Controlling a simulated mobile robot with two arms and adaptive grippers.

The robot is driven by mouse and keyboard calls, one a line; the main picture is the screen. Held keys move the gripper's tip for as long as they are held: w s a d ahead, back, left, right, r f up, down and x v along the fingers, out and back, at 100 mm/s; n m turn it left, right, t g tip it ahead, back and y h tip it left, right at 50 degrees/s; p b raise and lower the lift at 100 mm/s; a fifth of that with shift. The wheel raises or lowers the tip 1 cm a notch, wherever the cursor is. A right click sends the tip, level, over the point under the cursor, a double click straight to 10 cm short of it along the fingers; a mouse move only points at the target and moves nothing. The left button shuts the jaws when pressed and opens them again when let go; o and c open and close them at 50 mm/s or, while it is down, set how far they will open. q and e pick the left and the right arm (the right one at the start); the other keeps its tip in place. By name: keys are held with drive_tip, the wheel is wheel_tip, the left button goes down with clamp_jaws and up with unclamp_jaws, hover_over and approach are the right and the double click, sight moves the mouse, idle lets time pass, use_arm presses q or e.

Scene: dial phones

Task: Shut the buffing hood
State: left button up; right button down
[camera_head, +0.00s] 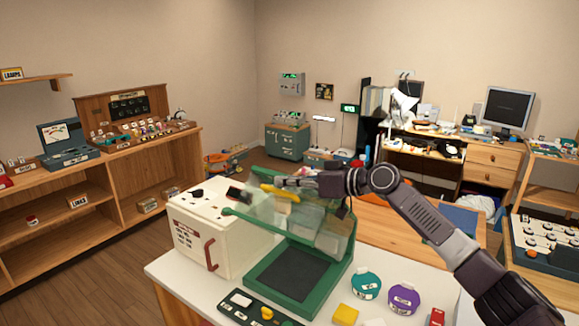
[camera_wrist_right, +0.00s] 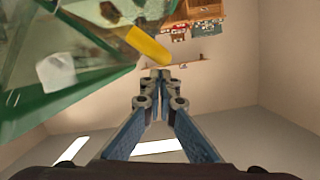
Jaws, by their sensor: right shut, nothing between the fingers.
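The buffing hood (camera_head: 262,207) is a clear panel with green edges and a yellow handle (camera_head: 283,194). It sits raised and tilted on a green frame, above a dark base pad (camera_head: 288,274). My right gripper (camera_head: 282,181) is shut and empty, beside the yellow handle at the top of the hood. In the right wrist view the shut fingertips (camera_wrist_right: 160,76) are just below the yellow handle (camera_wrist_right: 148,45); whether they touch it I cannot tell. The hood's clear panel and green edge (camera_wrist_right: 88,84) fill the upper left there. My left gripper is not in view.
A cream box (camera_head: 200,235) with a red handle stands close left of the green frame. A control panel (camera_head: 258,310), a teal pot (camera_head: 366,285), a purple pot (camera_head: 403,299) and a yellow block (camera_head: 345,314) are on the white table (camera_head: 163,268) around its front and right.

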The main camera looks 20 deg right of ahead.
drive_tip(key=shift+f, duration=0.15)
drive_tip(key=shift+a+f, duration=0.1)
